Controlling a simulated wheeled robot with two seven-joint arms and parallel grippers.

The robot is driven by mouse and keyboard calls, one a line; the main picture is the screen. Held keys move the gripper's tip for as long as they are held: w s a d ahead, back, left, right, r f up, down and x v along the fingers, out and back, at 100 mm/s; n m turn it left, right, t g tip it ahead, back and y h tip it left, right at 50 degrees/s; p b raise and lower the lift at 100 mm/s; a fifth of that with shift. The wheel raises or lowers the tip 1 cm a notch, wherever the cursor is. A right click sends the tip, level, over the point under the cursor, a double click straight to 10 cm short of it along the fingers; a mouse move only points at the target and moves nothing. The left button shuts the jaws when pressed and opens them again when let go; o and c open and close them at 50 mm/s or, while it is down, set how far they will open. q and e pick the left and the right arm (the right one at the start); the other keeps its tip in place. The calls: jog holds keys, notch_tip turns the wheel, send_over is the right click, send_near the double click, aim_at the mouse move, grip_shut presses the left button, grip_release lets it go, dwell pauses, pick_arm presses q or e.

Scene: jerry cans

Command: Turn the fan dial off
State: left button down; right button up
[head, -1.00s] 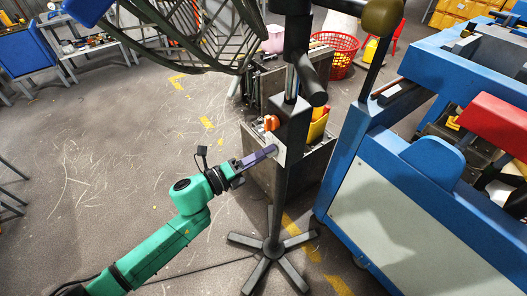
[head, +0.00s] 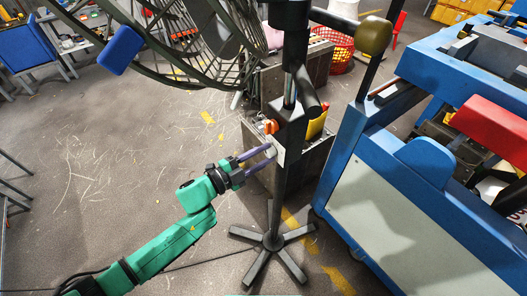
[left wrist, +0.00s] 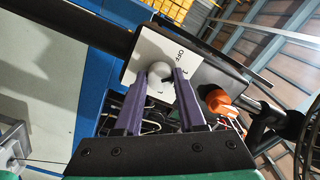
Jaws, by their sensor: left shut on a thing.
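The fan's dial is a pale round knob (left wrist: 160,69) on a white plate with "OFF" lettering (left wrist: 150,55), fixed to the black fan post. In the head view the plate (head: 279,149) shows partway up the post, with the knob hidden by the fingertips. My left gripper (head: 270,152) reaches it from the left. In the left wrist view, its two purple fingers (left wrist: 168,80) are on either side of the knob and closed on it. The knob's exact pointing is hard to read. The fan cage (head: 190,45) hangs at the top. My right gripper is out of view.
An orange knob (head: 270,127) sticks out of the post just above the plate. The post's star-shaped foot (head: 272,242) stands on the floor. A blue machine (head: 345,180) stands close on the right. The floor on the left is open.

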pick_arm(q)
jog(key=n+p, duration=0.1)
jog(key=n, duration=0.2)
jog(key=shift+n+p, duration=0.45)
jog(key=shift+n, duration=0.65)
jog(key=shift+f, duration=0.1)
jog(key=c, duration=0.5)
grip_release()
